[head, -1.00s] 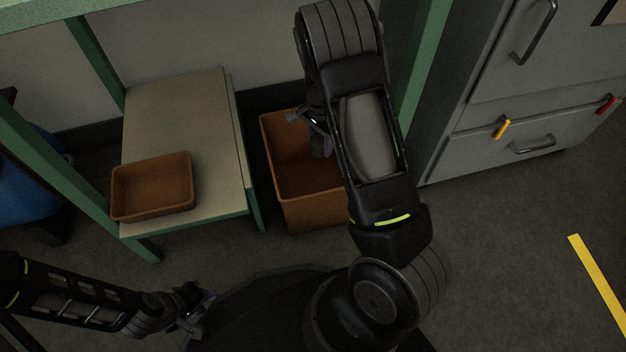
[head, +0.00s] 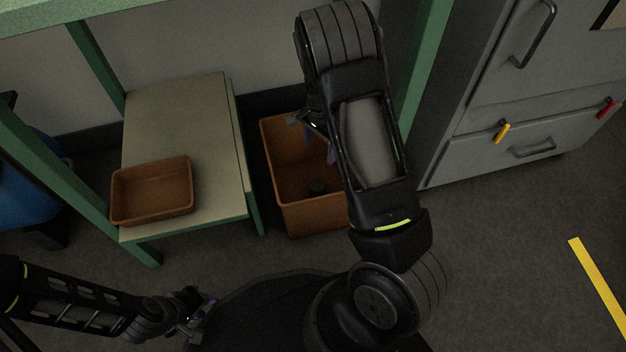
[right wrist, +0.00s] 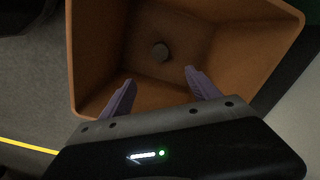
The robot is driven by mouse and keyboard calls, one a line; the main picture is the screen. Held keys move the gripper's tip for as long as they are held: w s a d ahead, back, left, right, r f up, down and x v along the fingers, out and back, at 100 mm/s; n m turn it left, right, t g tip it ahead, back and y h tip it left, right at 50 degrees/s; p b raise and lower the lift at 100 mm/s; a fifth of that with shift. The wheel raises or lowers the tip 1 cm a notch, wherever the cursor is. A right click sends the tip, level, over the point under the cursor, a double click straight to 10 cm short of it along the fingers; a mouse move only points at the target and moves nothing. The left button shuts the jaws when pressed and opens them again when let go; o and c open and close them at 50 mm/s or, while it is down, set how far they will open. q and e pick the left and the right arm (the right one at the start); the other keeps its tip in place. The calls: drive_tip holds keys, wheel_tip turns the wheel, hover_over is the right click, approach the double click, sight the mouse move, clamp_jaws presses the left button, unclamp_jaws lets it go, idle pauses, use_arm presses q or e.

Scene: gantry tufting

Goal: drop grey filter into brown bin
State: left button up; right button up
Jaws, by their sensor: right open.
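The grey filter (head: 318,186) is a small dark round piece lying on the floor of the brown bin (head: 310,217). In the right wrist view the filter (right wrist: 160,52) rests inside the bin (right wrist: 88,60), apart from the fingers. My right gripper (head: 318,150) is over the bin, partly hidden by my own arm. Its two purple fingers (right wrist: 157,92) are spread with nothing between them. My left gripper (head: 203,318) is low at the left, away from the bin; its jaw state is too small to make out.
A low table (head: 180,110) with green legs stands left of the bin and bears a shallow brown tray (head: 152,214). A grey drawer cabinet (head: 480,150) stands at the right. A yellow floor stripe (head: 597,285) lies further right on open floor.

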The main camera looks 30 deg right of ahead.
wheel_tip(320, 180, up, 8)
drive_tip(key=p, duration=0.3)
drive_tip(key=shift+f, duration=0.25)
drive_tip(key=shift+s, duration=0.15)
idle(0.5)
